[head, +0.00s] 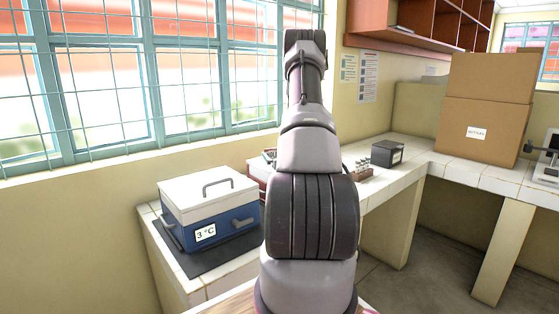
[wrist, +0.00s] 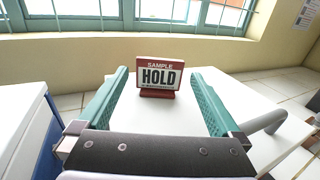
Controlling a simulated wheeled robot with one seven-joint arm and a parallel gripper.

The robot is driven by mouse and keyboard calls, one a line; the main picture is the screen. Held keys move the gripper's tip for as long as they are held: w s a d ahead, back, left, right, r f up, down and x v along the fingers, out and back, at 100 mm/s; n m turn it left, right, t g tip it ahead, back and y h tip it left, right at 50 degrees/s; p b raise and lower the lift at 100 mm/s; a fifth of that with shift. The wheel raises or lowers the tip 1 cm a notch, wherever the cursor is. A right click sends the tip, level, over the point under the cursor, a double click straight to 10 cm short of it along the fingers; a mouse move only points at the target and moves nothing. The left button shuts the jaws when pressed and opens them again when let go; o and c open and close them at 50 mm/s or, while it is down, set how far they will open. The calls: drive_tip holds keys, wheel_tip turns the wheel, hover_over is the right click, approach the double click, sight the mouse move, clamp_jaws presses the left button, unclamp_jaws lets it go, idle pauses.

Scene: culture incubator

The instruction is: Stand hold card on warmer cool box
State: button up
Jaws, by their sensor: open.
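The hold card (wrist: 159,78), a small red-and-white sign reading "SAMPLE HOLD" on a red foot, stands upright on a white lid (wrist: 240,98) in the wrist view. My gripper (wrist: 158,72) is open. Its two green fingers are on either side of the card, with a gap on both sides. In the head view a blue cool box (head: 208,210) with a white lid and a "3 °C" label stands on a dark mat. A second, reddish box (head: 256,180) behind it is mostly hidden by my arm. Its temperature label is not visible. The card and gripper are hidden in the head view.
A blue-and-white box (wrist: 28,130) is at the wrist view's left edge. A grey handle (wrist: 262,122) is by the right finger. The tiled counter (head: 410,180) carries a tube rack (head: 360,172), a dark box (head: 387,153) and cardboard boxes (head: 485,110). A barred window is behind.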

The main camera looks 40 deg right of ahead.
drive_tip(key=v, duration=0.6)
drive_tip(key=shift+s+a, duration=0.1)
drive_tip(key=shift+s, duration=0.05)
drive_tip(key=w+a+r+n+g+y, duration=0.1)
drive_tip(key=a+r+n+y, duration=0.6)
drive_tip(key=a, duration=0.4)
drive_tip(key=w+a+r+n+y, duration=0.1)
drive_tip(key=a+r+n+y, duration=0.4)
drive_tip(key=a+r+y, duration=0.5)
drive_tip(key=s+a+r+n+g, duration=0.2)
drive_tip(key=s+a+n+g, duration=0.15)
drive_tip(key=a, duration=0.25)
drive_tip(key=s+a+r+n+g, duration=0.1)
drive_tip(key=s+a+n+g, duration=0.1)
drive_tip(key=a+n, duration=0.35)
drive_tip(key=s+a+r+n+g+h, duration=0.1)
drive_tip(key=s+a+n+g, duration=0.3)
drive_tip(key=s, duration=0.4)
drive_tip(key=s+a+r+n+g+h, duration=0.1)
drive_tip(key=s+a+n+g, duration=0.3)
drive_tip(key=s, duration=0.3)
drive_tip(key=s+d+r+n+t+h, duration=0.4)
drive_tip(key=s+d+n+h, duration=0.1)
drive_tip(key=s+n+h, duration=0.1)
drive_tip(key=shift+s+h, duration=0.7)
drive_tip(key=shift+s, duration=0.25)
drive_tip(key=shift+t, duration=0.25)
